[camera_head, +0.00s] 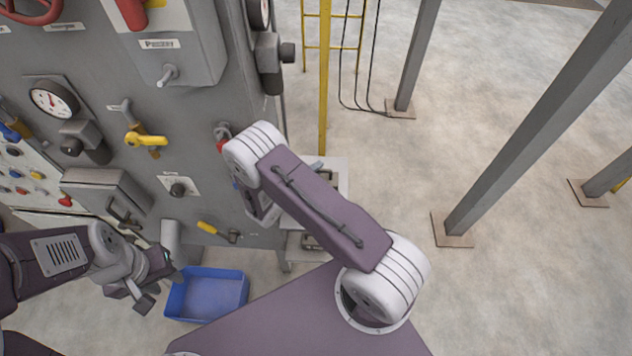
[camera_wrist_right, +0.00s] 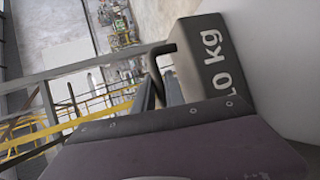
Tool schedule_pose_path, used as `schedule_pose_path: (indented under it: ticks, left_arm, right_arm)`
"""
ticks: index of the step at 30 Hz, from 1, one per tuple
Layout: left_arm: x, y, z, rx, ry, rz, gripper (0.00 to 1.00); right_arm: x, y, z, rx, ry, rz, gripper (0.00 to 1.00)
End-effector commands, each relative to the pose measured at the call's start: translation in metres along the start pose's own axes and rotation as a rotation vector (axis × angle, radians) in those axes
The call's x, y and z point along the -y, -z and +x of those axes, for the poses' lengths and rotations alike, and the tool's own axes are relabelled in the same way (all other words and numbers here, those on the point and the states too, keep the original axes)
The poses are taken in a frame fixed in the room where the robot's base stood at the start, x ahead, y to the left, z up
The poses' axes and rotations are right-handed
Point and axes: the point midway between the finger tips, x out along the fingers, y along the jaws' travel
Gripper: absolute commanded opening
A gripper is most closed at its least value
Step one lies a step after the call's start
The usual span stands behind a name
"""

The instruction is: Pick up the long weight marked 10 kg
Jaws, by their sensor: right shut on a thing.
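A dark grey weight (camera_wrist_right: 207,65) marked "10 kg" in white fills the upper right of the right wrist view, its lettering turned sideways. A dark bent bar (camera_wrist_right: 155,62), which looks like its handle, stands at its left side. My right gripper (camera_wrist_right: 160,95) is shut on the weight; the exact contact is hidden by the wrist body. In the head view the right arm covers most of that gripper and the weight. My left gripper (camera_head: 133,293) hangs empty beside the blue bin at lower left; its finger gap is unclear.
A blue bin (camera_head: 207,294) stands on the floor below the grey machine panel (camera_head: 90,70). A small pale shelf (camera_head: 337,172) with handled items stands beside the panel, partly behind my right arm. A yellow ladder (camera_head: 324,90) and grey posts (camera_head: 505,150) stand to the right, with open floor between.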

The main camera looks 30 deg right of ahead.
Motion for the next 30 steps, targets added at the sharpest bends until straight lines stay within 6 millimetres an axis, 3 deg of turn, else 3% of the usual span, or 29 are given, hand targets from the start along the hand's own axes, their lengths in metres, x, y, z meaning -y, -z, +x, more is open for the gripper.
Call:
schedule_pose_path:
  ticks: [8, 18, 30]
  left_arm:
    - [0.0, 0.0, 0.001, 0.0, 0.0, 0.0, 0.36]
    - [0.0, -0.001, 0.007, 0.0, 0.0, 0.0, 0.36]
    - [0.0, -0.002, 0.016, 0.0, 0.0, 0.0, 0.36]
  right_arm:
    - [-0.006, 0.001, -0.002, -0.002, 0.001, 0.004, 0.0]
    - [-0.039, -0.002, -0.014, -0.001, -0.001, 0.004, 0.0]
    - [-0.057, -0.051, -0.064, -0.004, -0.001, -0.001, 0.0]
